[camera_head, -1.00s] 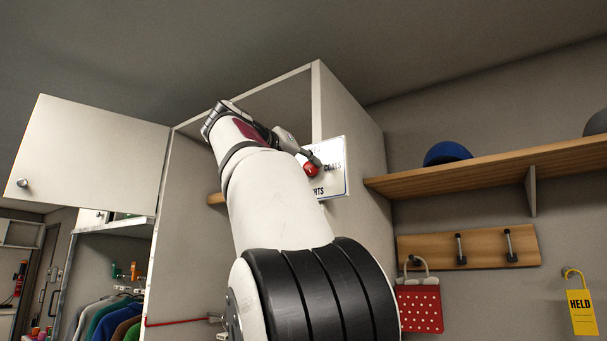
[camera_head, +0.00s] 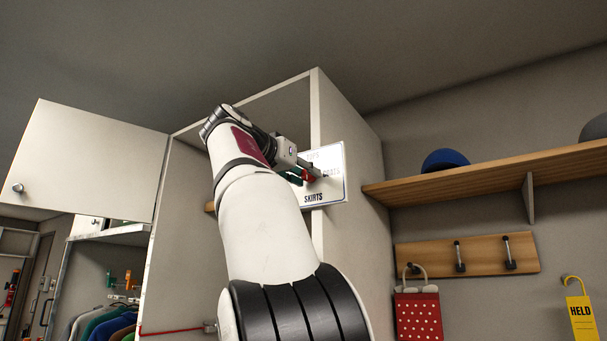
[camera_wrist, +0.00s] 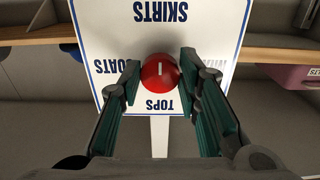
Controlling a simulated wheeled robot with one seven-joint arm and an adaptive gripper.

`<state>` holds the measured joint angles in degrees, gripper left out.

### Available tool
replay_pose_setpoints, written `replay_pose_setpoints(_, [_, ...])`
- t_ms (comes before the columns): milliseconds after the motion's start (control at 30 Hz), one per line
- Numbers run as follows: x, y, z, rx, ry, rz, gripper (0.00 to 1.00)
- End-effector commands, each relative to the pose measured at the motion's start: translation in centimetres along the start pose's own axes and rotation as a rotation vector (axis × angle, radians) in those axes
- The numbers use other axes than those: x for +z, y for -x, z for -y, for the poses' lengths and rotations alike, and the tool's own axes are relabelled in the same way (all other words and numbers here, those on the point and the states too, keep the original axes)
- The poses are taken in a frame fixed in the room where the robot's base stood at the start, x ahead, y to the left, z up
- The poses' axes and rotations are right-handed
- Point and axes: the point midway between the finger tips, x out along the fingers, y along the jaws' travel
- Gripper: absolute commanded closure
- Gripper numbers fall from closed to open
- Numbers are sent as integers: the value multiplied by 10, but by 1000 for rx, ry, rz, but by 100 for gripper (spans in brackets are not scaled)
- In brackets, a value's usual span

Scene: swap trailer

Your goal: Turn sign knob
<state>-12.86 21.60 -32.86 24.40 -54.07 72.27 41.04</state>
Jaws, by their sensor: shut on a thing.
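A white sign (camera_head: 338,190) with a dark blue border hangs by the tall cabinet's front edge. A round red knob (camera_wrist: 159,72) sits on the sign (camera_wrist: 105,30) in the wrist view, with a short white line running along the picture's vertical. SKIRTS is above it, TOPS below, and a partly hidden COATS to the left; the right-hand word is mostly hidden by a finger. My gripper (camera_wrist: 158,77) has its green-padded fingers on both sides of the knob and is shut on it. In the head view my gripper (camera_head: 306,174) mostly covers the knob.
The open cabinet (camera_head: 355,160) stands behind my arm, with a raised white door (camera_head: 90,155) at left. A wooden shelf (camera_head: 480,175) holds a blue cap (camera_head: 445,159). Below are a hook board (camera_head: 480,257), a red dotted bag (camera_head: 418,315) and a yellow HELD tag (camera_head: 581,315).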

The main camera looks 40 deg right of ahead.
Motion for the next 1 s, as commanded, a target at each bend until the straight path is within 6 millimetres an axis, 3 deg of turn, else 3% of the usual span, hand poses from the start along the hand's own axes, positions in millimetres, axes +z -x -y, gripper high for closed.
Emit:
replay_pose_setpoints(300, [4, -1, 1, 4, 2, 9, 97])
replay_pose_setpoints(333, [4, -1, 1, 4, 2, 9, 62])
replay_pose_setpoints(400, [3, -1, 0, 3, 2, 8, 50])
replay_pose_setpoints(767, [1, 2, 0, 0, 1, 3, 50])
replay_pose_setpoints(1000, [1, 22, 2, -4, 1, 3, 50])
